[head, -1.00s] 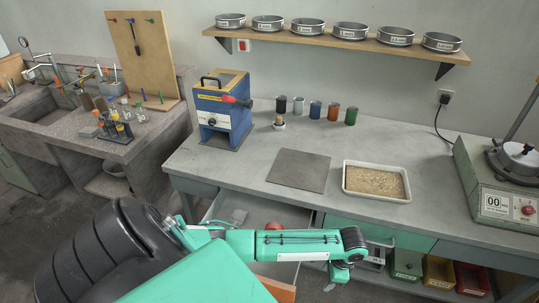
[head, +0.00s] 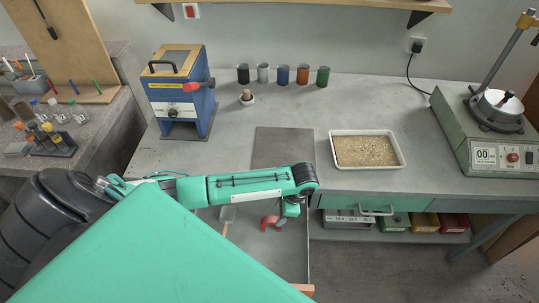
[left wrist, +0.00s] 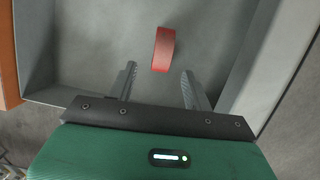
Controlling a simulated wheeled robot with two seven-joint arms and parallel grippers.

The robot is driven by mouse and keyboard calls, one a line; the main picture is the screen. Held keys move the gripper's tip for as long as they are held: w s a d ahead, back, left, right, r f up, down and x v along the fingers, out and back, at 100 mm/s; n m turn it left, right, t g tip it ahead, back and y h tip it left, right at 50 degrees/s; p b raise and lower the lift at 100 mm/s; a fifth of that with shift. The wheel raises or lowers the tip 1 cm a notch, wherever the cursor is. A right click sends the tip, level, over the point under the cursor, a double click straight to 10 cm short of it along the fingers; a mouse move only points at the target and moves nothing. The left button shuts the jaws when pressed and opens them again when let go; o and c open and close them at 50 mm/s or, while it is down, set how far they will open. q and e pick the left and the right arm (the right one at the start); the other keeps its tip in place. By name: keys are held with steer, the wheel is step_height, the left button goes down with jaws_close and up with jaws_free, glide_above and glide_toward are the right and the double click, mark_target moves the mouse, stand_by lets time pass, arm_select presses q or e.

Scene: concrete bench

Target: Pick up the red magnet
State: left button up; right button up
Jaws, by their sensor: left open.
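The red magnet (head: 269,222) lies in an open drawer (head: 292,262) below the bench top, left of my left gripper in the head view. My left gripper (head: 290,210) hangs from the arm's end over the drawer. The magnet lies just beyond the fingertips, roughly centred on the gap. My right gripper is not in view.
The drawer walls (left wrist: 249,55) rise around the fingers. On the bench are a sand tray (head: 398,152), a blue device (head: 181,95) and several coloured cups (head: 282,75).

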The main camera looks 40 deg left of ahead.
mark_target(272, 219)
arm_select(q)
steer(key=x, duration=0.3)
steer(key=shift+a, duration=0.3)
steer(key=shift+a+f, duration=0.15)
steer(key=shift+f, duration=0.3)
steer(key=shift+s+a+f+p, duration=0.1)
steer(key=shift+s+f+p, duration=0.15)
steer(key=shift+p, duration=0.2)
steer(key=x, duration=0.3)
steer(key=shift+s+a+f+p, duration=0.1)
steer(key=shift+a+f+p, duration=0.15)
steer(key=shift+f+p, duration=0.15)
steer(key=shift+f, duration=0.2)
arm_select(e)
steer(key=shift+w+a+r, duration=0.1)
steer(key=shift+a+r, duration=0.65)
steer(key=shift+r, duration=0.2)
arm_select(q)
steer(key=shift+c, duration=0.4)
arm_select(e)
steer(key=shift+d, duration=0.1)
arm_select(q)
jaws_close()
